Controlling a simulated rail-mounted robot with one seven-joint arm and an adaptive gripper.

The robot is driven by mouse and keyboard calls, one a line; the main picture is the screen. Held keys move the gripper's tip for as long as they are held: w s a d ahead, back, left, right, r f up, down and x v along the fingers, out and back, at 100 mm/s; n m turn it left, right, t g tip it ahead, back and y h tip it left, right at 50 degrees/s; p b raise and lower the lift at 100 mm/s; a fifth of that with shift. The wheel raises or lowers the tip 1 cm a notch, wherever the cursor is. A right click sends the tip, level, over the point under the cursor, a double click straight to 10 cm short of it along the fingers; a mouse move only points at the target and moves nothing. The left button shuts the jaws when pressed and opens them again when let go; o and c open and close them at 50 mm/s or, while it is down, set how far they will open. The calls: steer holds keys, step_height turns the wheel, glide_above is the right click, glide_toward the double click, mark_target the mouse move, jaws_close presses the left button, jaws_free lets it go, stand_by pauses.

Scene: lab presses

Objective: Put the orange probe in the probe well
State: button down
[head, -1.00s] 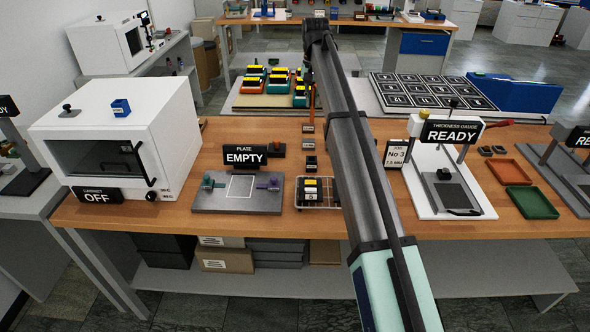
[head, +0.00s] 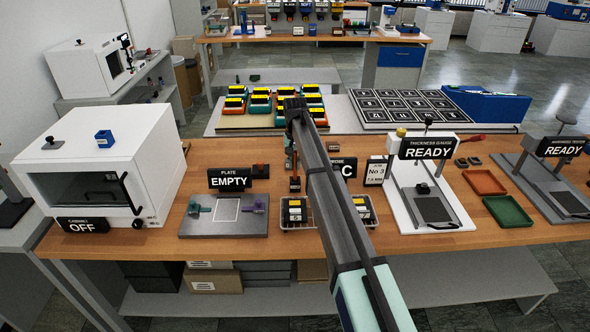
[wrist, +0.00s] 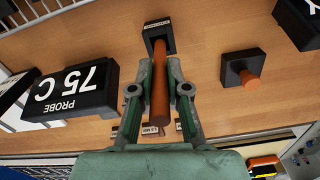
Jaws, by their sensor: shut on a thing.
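My gripper (wrist: 159,92) is shut on the orange probe (wrist: 160,100), a slim rod between its two fingers in the wrist view. One end of the probe meets a small black block (wrist: 149,34) with a white label, perhaps the probe well. I cannot tell whether the tip is inside it or just over it. In the head view my gripper (head: 291,150) is low over the bench, with the probe (head: 294,176) pointing down at that block. The black sign (wrist: 70,90) reading PROBE 75 C stands beside it.
A black block with an orange knob (wrist: 246,76) stands to one side. A wire rack (head: 284,224) with yellow-topped items is in front. The EMPTY plate sign (head: 229,179) and plate are left. The thickness gauge (head: 397,205) is right.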

mark_target(295, 152)
steer(key=shift+f+p, duration=0.55)
steer(key=shift+f, duration=1.45)
steer(key=shift+f, duration=0.1)
steer(key=c, duration=1.2)
jaws_free()
steer(key=shift+o, duration=0.2)
step_height(295, 152, up, 10)
steer(key=b, duration=0.3)
steer(key=shift+r, duration=1.15)
steer(key=shift+d, duration=0.1)
